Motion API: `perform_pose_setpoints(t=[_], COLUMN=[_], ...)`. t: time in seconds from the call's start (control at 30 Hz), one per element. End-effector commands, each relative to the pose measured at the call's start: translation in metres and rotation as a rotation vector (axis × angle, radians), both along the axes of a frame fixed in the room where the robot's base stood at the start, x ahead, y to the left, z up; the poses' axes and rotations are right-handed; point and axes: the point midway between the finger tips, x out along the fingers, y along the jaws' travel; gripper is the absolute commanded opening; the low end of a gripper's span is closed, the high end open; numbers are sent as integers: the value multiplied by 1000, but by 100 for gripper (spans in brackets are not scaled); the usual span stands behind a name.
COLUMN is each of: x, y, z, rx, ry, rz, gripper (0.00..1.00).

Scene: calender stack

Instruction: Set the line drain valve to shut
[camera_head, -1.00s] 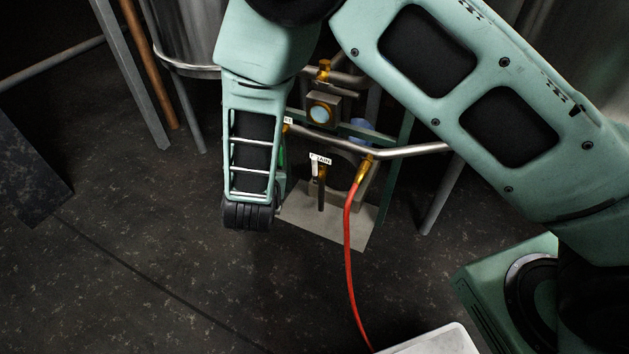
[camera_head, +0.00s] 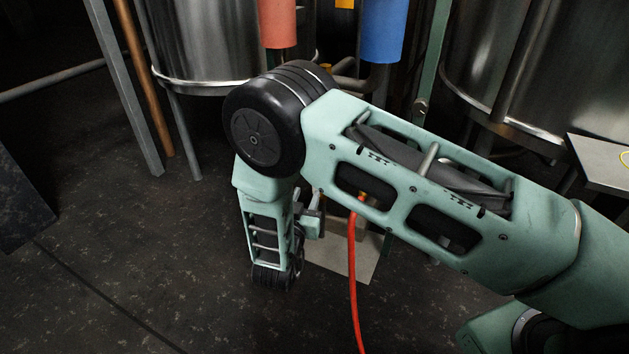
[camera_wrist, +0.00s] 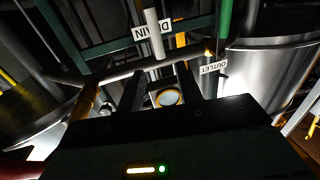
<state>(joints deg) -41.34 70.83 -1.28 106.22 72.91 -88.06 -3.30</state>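In the wrist view a white DRAIN tag (camera_wrist: 152,30) reads upside down at the top, beside a pale upright bar that may be the drain valve's lever. I cannot tell how the valve is set. My gripper (camera_wrist: 163,72) shows as two dark fingers standing apart with nothing clearly held between them. A round sight glass in a square housing (camera_wrist: 168,98) shows beyond, between the fingers. The DRAIN tag lies past the fingertips. In the head view my arm covers the drain valve and the gripper's fingers.
A white OUTLET tag (camera_wrist: 213,67) hangs right of the fingers. A red hose (camera_head: 352,280) runs down from a brass fitting past the floor plate (camera_head: 350,262). Steel tanks (camera_head: 205,45) stand behind. Red (camera_head: 277,22) and blue (camera_head: 383,30) pipe sections hang at the back. Open floor lies at left.

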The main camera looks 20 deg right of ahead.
Motion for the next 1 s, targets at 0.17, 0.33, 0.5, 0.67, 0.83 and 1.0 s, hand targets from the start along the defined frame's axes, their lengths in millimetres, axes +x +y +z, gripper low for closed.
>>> perform_pose_setpoints(t=[0.17, 0.33, 0.5, 0.67, 0.83, 1.0], x=[33, 58, 73, 78, 79, 79], y=[-22, -37, -46, -49, -49, -49], z=[-3, -3, -1, 0, 0, 0], rx=[0, 0, 1, 0, 0, 0], ry=[-1, 0, -1, 1, 1, 1], rz=[-3, -2, -1, 1, 1, 1], gripper=[35, 35, 35, 35, 35, 8])
